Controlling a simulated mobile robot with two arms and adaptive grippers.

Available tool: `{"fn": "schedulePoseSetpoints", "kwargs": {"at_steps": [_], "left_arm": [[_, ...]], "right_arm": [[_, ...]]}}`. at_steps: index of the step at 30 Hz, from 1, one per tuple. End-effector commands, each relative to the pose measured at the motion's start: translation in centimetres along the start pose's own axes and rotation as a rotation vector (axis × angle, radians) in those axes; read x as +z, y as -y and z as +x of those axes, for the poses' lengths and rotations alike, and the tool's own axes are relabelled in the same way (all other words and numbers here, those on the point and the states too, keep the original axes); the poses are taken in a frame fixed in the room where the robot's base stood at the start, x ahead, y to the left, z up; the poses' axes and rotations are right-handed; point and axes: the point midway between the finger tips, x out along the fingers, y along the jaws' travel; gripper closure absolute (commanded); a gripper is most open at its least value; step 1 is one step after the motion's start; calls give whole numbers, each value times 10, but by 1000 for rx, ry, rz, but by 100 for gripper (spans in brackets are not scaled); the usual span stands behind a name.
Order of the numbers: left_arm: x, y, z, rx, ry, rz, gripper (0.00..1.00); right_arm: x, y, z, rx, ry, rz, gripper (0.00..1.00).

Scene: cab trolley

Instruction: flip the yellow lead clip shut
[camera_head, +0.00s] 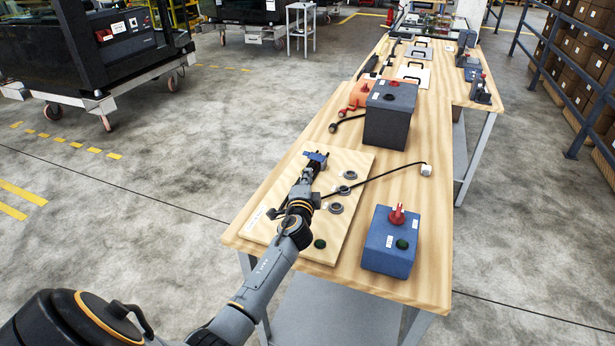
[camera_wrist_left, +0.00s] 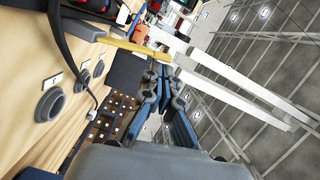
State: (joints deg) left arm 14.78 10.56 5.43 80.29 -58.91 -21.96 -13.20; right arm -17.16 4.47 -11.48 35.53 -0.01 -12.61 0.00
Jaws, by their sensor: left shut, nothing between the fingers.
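The yellow lead clip shows in the left wrist view as a yellow bar (camera_wrist_left: 128,47) at the upper left, beyond my fingertips. Whether it stands open or shut is not clear. A dark lead (camera_wrist_left: 58,42) lies near its left end. My left gripper (camera_head: 316,158) is shut and empty, low over the far part of the wooden board (camera_head: 354,158). In the wrist view its blue-padded fingers (camera_wrist_left: 163,78) point toward the yellow bar; contact cannot be told. In the head view I cannot make out the clip near the gripper. My right gripper is not in view.
Grey rings (camera_head: 336,208) and a green knob (camera_head: 320,244) sit on the board. A black cable ends in a white plug (camera_head: 426,170). A blue box (camera_head: 389,249) with a red knob stands right; a dark box (camera_head: 389,125) stands behind. The front table strip is clear.

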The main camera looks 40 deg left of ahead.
Motion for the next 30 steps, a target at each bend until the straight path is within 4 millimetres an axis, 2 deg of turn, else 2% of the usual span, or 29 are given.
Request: {"fn": "schedulePoseSetpoints", "kwargs": {"at_steps": [20,30], "left_arm": [[9,4,2,31,1,-122,100],[26,8,6,89,2,-350,100]], "right_arm": [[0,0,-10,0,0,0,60],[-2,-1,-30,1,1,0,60]]}}
